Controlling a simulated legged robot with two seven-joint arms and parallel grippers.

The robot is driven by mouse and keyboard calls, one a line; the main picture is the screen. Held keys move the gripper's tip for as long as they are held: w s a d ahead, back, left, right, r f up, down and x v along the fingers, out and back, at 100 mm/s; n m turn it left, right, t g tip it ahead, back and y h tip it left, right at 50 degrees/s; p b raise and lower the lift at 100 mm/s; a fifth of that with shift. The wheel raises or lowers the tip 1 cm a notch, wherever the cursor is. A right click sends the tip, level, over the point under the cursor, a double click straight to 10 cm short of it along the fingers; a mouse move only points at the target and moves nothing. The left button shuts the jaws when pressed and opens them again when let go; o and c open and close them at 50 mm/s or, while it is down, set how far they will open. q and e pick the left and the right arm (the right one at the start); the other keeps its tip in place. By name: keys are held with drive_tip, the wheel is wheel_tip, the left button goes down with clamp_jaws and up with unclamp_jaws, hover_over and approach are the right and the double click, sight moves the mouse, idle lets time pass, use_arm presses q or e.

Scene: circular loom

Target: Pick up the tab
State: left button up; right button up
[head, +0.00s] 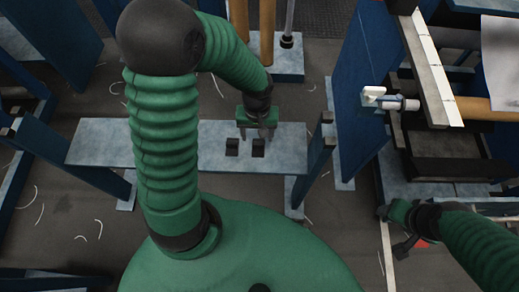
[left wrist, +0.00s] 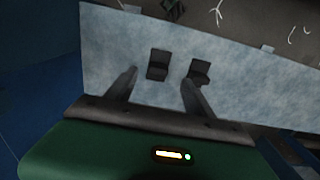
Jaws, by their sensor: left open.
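Two small dark squares, the left one (head: 232,147) and the right one (head: 258,147), show on the pale blue bench top (head: 100,145). I cannot tell whether either is a raised tab or a slot. My left gripper (head: 259,132) points down over the bench just beyond the right square. In the left wrist view its two fingers (left wrist: 160,80) are apart with nothing between them, and the dark squares (left wrist: 158,65) lie just past the tips. My right gripper (head: 402,246) is low at the right, small and dark; its jaws are unclear.
A blue upright post (head: 319,150) stands at the bench's right end. Further right is the loom frame with a white-ended knob (head: 374,94) and a wooden roller (head: 480,108). A red patch (head: 421,243) shows by my right gripper. White thread scraps litter the dark floor.

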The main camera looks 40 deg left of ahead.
sight(258, 143)
use_arm(q)
drive_tip(key=f, duration=0.2)
drive_tip(key=a+f+b, duration=0.1)
drive_tip(key=f, duration=0.1)
drive_tip(key=f+b, duration=0.2)
drive_tip(key=f, duration=0.2)
drive_tip(key=shift+w+d+b, duration=0.35)
drive_tip(key=shift+d+b, duration=0.05)
drive_tip(key=shift+f, duration=0.2)
drive_tip(key=shift+r, duration=0.15)
use_arm(e)
drive_tip(key=f, duration=0.4)
drive_tip(key=shift+a+f, duration=0.1)
drive_tip(key=shift+a, duration=0.15)
use_arm(q)
drive_tip(key=shift+c, duration=1.2)
drive_tip(key=shift+a, duration=0.1)
drive_tip(key=c, duration=1.1)
wheel_tip(258, 143, up, 10)
drive_tip(key=p, duration=0.5)
use_arm(e)
drive_tip(key=v, duration=0.2)
drive_tip(key=w+v, duration=0.1)
drive_tip(key=v, duration=0.1)
drive_tip(key=shift+r, duration=0.45)
